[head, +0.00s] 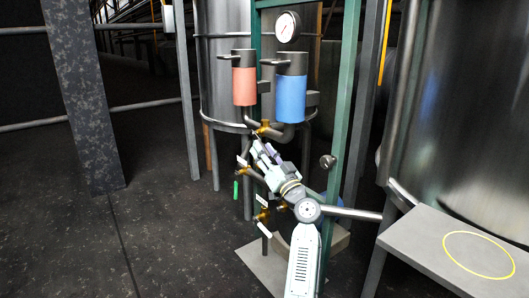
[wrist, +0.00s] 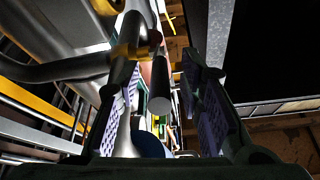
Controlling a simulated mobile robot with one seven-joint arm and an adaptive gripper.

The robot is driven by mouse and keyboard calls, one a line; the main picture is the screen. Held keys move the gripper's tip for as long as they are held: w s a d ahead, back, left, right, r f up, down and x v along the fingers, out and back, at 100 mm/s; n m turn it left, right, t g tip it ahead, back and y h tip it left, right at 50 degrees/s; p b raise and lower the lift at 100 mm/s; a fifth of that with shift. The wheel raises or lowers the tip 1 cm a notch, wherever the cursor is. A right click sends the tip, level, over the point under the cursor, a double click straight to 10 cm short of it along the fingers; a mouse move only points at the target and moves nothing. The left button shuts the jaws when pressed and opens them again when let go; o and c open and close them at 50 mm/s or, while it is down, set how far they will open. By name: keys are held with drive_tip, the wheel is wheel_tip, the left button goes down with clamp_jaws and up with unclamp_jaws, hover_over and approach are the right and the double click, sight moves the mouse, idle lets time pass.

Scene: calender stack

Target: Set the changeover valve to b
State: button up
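Below a red canister (head: 244,82) and a blue canister (head: 291,97), a brass valve body (head: 264,128) sits on the dark pipework; it appears to be the changeover valve. My gripper (head: 260,149) is just below it and hides part of it. In the wrist view my gripper (wrist: 163,78) is open, with one finger on each side of a grey rod-like handle (wrist: 160,88). I see no clear contact with it. A brass fitting (wrist: 130,52) on a dark pipe is by the left finger. No a or b marking is readable.
More brass valves (head: 263,215) with small white tags sit lower on the green frame (head: 346,110). A gauge (head: 287,27) is at the top. A grey table (head: 420,237) with a yellow ring is at right. Open floor (head: 165,240) lies at left.

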sight(265, 148)
wheel_tip(265, 148, up, 10)
drive_tip(key=shift+r, duration=0.1)
idle(0.4)
